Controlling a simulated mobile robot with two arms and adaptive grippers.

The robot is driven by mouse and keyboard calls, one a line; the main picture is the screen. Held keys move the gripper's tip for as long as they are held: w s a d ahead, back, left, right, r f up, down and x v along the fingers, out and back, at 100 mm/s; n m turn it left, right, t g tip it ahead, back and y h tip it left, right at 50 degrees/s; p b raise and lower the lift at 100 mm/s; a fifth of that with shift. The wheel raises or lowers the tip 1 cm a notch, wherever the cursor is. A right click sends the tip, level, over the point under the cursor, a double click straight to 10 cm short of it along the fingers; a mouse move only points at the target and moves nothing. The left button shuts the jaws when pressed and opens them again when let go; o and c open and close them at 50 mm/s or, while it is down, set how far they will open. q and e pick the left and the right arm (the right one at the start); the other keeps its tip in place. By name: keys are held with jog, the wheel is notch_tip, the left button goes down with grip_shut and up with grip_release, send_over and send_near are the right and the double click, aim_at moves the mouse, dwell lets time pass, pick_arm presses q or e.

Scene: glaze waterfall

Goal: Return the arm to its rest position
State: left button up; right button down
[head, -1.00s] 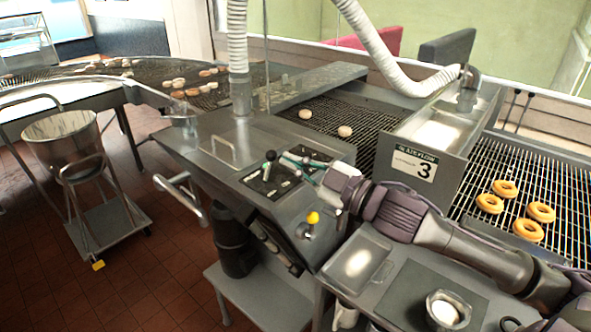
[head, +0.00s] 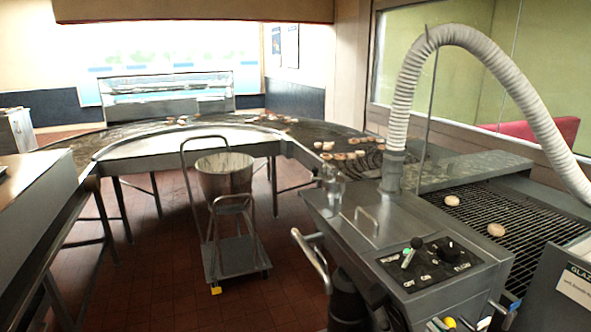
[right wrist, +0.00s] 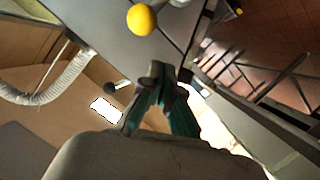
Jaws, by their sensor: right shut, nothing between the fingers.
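My right gripper (right wrist: 164,78) shows in the right wrist view with its teal fingers closed together and nothing between them. Only a small part of it (head: 510,308) shows at the bottom right of the head view, beside the front of the glazing machine (head: 340,222). A yellow knob (right wrist: 142,20) is beyond the fingertips in the wrist view, apart from them. The same yellow knob (head: 449,322) is at the bottom edge of the head view. Most of my right arm is out of the head view. My left gripper is not in view.
A white hose (head: 400,110) arches over the machine. A metal bowl (head: 224,173) stands on a wheeled cart (head: 238,258). The tiled floor (head: 150,290) left of the cart is open.

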jog(key=s+a+f+m+g+h, duration=0.1)
jog(key=s+a+f+m+g, duration=0.2)
jog(key=s+f, duration=0.45)
jog(key=s+a+f+m+g, duration=0.1)
jog(key=s+a+f+g, duration=0.1)
jog(key=s+f+g, duration=0.5)
jog(key=s+a+f+m+g+h, duration=0.1)
jog(key=s+a+f+m+g, duration=0.15)
jog(key=s+f, duration=0.45)
notch_tip(320, 180, down, 23)
jog(key=s+n, duration=0.1)
jog(key=s, duration=0.1)
jog(key=s+d+f+g, duration=0.1)
jog(key=s+d+f, duration=0.2)
jog(key=s+f, duration=1.4)
jog(key=shift+f, duration=0.25)
jog(key=shift+g, duration=0.25)
